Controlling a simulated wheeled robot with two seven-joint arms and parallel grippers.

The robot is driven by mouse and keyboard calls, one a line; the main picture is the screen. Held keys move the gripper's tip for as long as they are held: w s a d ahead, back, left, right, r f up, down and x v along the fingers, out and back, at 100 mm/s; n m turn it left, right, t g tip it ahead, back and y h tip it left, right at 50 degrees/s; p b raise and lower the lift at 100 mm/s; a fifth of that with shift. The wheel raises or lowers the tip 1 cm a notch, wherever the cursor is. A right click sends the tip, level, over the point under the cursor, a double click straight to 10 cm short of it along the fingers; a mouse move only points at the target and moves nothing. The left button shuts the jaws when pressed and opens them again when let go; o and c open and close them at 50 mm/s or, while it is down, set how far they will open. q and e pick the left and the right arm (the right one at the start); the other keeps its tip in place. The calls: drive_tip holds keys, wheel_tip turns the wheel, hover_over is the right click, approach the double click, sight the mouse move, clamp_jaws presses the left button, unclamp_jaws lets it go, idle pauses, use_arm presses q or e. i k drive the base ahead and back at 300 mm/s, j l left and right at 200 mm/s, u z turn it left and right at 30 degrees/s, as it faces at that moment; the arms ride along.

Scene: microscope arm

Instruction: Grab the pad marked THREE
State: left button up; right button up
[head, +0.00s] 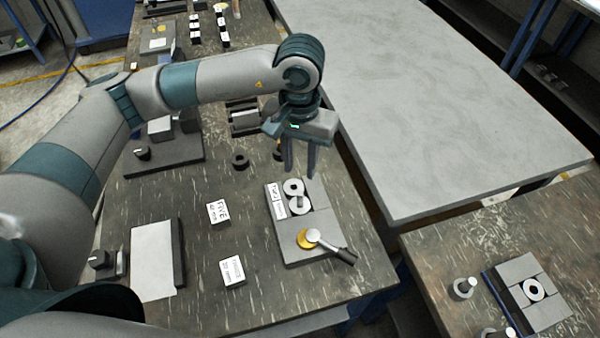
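A small white-topped pad (232,270) lies on the dark scratched table near the front; its small print looks like THREE. A similar pad (218,212) that looks marked FIVE lies behind it, a little to the left. My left gripper (300,175) points down above the back of a grey fixture plate, to the right of and behind both pads. Its two fingers are apart, with nothing visible between them. My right gripper is not in view.
The grey plate (291,253) carries white rings, a brass disc and a dark-handled tool (330,245). A white sheet or block (153,260) lies left of the pads. A dark ring (240,161) lies farther back. A large pale table (450,120) stands right.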

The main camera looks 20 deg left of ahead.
sight(231, 269)
drive_tip(key=k+l, duration=0.2)
drive_tip(key=k, duration=0.3)
drive_tip(key=k+l, duration=0.2)
drive_tip(key=k, duration=0.25)
drive_tip(key=k+l, duration=0.2)
drive_tip(key=k, duration=0.3)
